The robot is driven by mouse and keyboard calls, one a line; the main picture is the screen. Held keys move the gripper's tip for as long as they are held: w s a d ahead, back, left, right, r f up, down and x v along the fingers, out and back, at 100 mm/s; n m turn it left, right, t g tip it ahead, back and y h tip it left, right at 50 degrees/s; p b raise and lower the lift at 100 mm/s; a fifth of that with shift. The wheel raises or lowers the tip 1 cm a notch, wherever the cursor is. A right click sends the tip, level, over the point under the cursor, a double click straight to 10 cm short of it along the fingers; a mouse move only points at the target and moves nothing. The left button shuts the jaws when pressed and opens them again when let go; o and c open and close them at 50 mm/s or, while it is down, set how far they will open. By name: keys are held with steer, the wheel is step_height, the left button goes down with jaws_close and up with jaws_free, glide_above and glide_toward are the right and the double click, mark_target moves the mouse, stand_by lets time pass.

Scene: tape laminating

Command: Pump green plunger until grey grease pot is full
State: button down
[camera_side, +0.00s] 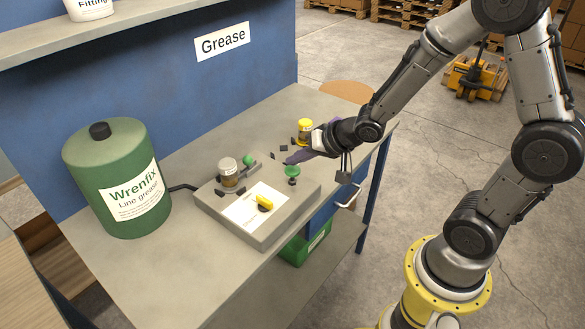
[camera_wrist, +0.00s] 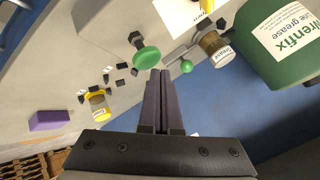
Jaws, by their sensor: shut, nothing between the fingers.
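The green plunger (camera_side: 292,171) is a mushroom-shaped knob on a dark stem at the right of the grey pump block; it also shows in the wrist view (camera_wrist: 146,57). The grease pot (camera_side: 228,172) is a small clear jar with a pale top and a brownish band, standing at the block's back left; it also shows in the wrist view (camera_wrist: 214,46). Its fill level is too small to read. My gripper (camera_side: 288,161) has long purple fingers, shut and empty. Its tips appear close to the plunger, behind it in the side view; I cannot tell whether they touch.
A green ball (camera_side: 248,160) on a lever sits beside the pot. A yellow jar (camera_side: 305,126) and small dark pieces stand behind my gripper. A big green drum (camera_side: 100,200) is at left, joined by a hose.

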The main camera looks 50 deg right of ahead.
steer(key=shift+r, duration=0.25)
steer(key=shift+r, duration=2.4)
step_height(320, 180, up, 7)
steer(key=t, duration=0.2)
glide_above(296, 171)
steer(key=s+r+h, duration=0.2)
steer(key=s+r, duration=0.4)
steer(key=s+f+n+g, duration=0.2)
steer(key=s+n, duration=0.2)
steer(key=s, duration=0.4)
steer(key=s+a+f+n+g+y, duration=0.1)
steer(key=s+f+n+g, duration=0.1)
steer(key=s, duration=0.7)
steer(key=shift+a+f+n+g, duration=0.15)
steer(key=shift+f+n+g, duration=0.1)
steer(key=shift+n+g, duration=0.6)
steer(key=c, duration=1.5)
jaws_free()
steer(key=shift+c, duration=0.2)
